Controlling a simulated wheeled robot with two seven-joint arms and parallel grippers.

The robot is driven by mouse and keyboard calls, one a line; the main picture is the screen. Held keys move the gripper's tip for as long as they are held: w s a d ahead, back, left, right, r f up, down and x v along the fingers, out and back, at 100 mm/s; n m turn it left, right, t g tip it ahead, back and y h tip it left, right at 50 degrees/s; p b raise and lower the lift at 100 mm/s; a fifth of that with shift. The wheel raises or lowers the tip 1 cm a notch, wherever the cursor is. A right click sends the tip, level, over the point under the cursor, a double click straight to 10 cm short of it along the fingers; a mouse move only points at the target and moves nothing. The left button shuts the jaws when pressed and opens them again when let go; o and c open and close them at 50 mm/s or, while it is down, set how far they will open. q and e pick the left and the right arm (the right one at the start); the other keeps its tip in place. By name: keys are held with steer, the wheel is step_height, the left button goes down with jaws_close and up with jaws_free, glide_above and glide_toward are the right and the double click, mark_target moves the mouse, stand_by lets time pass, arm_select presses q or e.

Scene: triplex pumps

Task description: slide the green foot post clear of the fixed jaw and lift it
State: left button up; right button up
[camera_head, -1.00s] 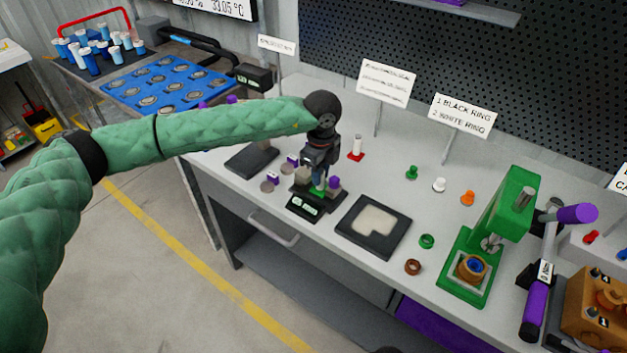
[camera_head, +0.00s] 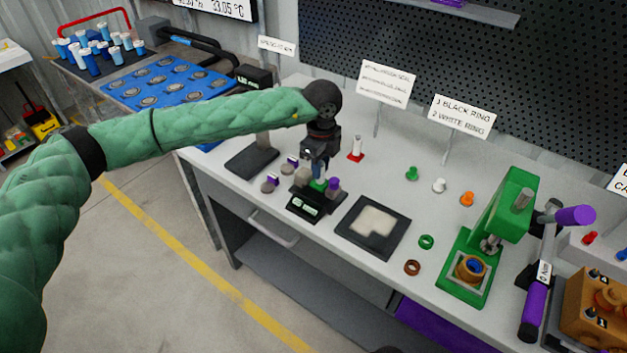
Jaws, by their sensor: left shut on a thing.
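My left gripper (camera_head: 318,179) reaches down from the green-sleeved arm, over a small black fixture (camera_head: 311,209) with a lit display on its front. It is shut on the green foot post (camera_head: 318,185), of which only a small green part shows between the fingers. A grey block and a purple-topped piece (camera_head: 333,184) stand close on either side of the post. Which one is the fixed jaw, and whether the post touches it, I cannot tell at this size. My right gripper is not in view.
A black tray with a pale insert (camera_head: 373,227) lies just right of the fixture. Small green, white and orange parts, rings and a green press (camera_head: 492,240) stand farther right. A red-based white post (camera_head: 356,149) stands behind.

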arm_select(q)
steer(key=shift+r, duration=2.1)
